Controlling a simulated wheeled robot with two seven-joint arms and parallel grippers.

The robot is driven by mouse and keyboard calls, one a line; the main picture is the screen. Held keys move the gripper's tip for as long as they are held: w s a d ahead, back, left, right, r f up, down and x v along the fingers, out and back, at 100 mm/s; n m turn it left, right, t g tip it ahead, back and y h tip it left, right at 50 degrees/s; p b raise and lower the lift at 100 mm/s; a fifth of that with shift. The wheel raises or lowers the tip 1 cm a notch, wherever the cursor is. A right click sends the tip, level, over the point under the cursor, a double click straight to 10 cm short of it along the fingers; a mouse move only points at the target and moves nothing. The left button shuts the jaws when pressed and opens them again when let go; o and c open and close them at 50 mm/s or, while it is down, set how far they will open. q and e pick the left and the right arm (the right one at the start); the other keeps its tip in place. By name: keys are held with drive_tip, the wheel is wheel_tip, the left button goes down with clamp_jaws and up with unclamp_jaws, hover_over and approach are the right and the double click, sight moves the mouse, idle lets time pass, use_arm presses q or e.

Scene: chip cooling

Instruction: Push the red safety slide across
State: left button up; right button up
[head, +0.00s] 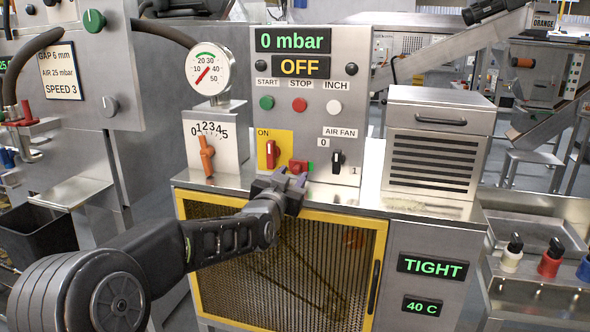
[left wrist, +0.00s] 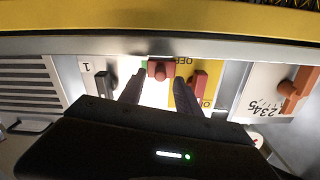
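The red safety slide (head: 298,166) is a small red block low on the grey control panel, with a green patch at its right. In the left wrist view the slide (left wrist: 160,70) shows upside down, just beyond and between my fingertips. My left gripper (head: 291,180) is in front of and just below the slide, partly covering its lower side. In the left wrist view its two fingers (left wrist: 158,84) are spread apart with nothing clearly clamped between them. Whether a finger touches the slide cannot be told. My right gripper is not in view.
A red rotary switch (head: 270,153) on a yellow plate sits left of the slide. A black air fan switch (head: 337,160) sits right of it. An orange lever (head: 207,155) stands further left. A yellow-framed mesh door (head: 280,270) lies below my gripper. The display reads OFF.

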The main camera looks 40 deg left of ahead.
sight(289, 165)
use_arm(q)
drive_tip(key=shift+p+x, duration=0.35)
drive_tip(key=shift+x, duration=1.1)
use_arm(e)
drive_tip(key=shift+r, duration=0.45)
use_arm(q)
drive_tip(key=shift+c, duration=0.2)
clamp_jaws()
